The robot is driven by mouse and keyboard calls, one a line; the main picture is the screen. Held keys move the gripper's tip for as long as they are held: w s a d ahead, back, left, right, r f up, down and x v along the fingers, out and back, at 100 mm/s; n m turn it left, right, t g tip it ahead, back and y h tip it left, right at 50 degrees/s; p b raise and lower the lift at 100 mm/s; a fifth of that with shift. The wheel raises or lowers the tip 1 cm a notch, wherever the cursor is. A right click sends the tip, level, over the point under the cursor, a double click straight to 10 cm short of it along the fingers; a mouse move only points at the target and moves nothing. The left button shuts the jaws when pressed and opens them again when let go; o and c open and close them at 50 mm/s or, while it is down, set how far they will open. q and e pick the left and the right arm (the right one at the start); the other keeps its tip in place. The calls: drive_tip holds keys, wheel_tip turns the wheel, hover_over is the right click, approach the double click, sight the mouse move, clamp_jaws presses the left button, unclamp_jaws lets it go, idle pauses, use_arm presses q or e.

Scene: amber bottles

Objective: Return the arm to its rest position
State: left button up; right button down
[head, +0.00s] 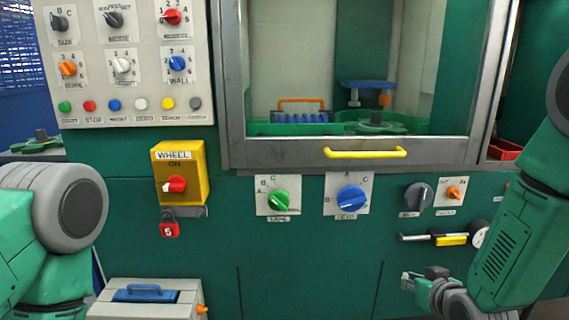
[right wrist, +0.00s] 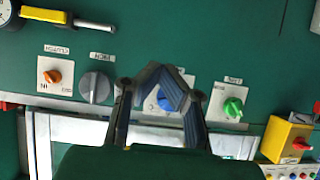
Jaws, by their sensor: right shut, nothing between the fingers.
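My right gripper (head: 407,281) is low at the right in the head view, in front of the green machine panel and below the small knobs. In the right wrist view the gripper (right wrist: 170,78) is shut, with its dark fingers drawn together and nothing between them. Its fingers cover part of the blue knob (right wrist: 164,100) in that view, but I see no clear contact. My right arm (head: 512,230) comes in from the right edge. My left arm (head: 50,225) shows at the left edge; its gripper is out of the picture.
The green knob (head: 279,200), grey knob (head: 418,196) and orange knob (head: 454,193) line the panel. A yellow-handled bar (head: 450,240) sits right of centre, above my right gripper. A yellow box (head: 180,172) with a red padlock (head: 170,229) and a grey case (head: 150,308) are left.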

drive_tip(key=s+f+g, duration=0.6)
drive_tip(key=s+f, duration=0.8)
drive_tip(key=s, duration=0.2)
drive_tip(key=s+f+g, duration=0.2)
drive_tip(key=s, duration=0.8)
drive_tip(key=s+f+g, duration=0.3)
drive_tip(key=s, duration=0.7)
drive_tip(key=shift+s+f+g+h, duration=0.2)
drive_tip(key=shift+g+h, duration=0.1)
drive_tip(key=shift+h, duration=0.1)
drive_tip(key=shift+w+a, duration=0.1)
drive_tip(key=shift+w, duration=0.05)
